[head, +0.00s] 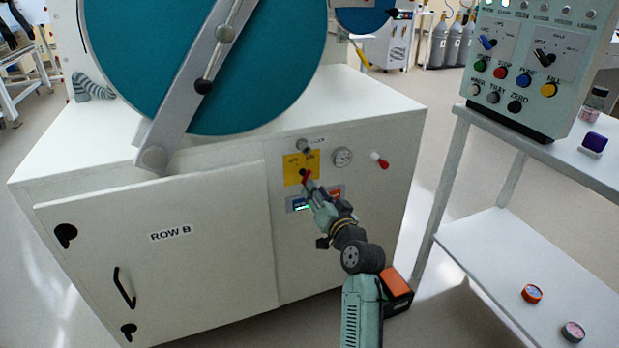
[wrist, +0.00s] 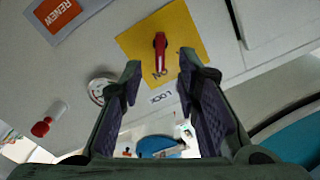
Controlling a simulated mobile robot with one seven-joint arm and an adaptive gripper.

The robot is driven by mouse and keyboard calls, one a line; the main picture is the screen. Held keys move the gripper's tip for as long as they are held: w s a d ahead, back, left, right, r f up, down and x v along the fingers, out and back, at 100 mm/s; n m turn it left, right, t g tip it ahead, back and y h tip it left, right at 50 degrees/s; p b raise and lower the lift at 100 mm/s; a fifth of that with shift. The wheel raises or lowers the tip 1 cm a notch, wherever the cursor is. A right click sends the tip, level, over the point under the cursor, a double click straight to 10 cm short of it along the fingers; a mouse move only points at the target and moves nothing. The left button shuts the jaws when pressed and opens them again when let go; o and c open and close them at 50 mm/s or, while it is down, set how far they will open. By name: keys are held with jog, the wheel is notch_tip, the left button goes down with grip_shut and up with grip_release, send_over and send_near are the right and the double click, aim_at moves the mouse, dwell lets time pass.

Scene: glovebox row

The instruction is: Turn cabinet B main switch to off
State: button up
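The cabinet marked ROW B (head: 171,235) is white, and its main switch is a red handle (wrist: 161,52) on a yellow plate (wrist: 190,22). In the head view the yellow plate (head: 290,160) is on the front panel, with the switch partly hidden by my gripper. My gripper (head: 308,180) is in front of the switch. In the wrist view my gripper (wrist: 158,75) is open, its two fingers apart on either side of the handle's line. The handle lies just beyond the fingertips, with nothing between the pads. I cannot tell whether they touch it.
A round gauge (head: 342,157) and a red-tipped knob (head: 379,160) are right of the switch. An orange RENEW label (wrist: 57,15) is close by. A shelf (head: 520,262) and a control box (head: 535,65) stand on the right.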

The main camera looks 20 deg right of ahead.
aim_at(307, 178)
jog(key=w+p, duration=0.1)
jog(key=w, duration=0.5)
jog(key=shift+a, duration=0.1)
jog(key=shift+c, duration=0.4)
grip_shut()
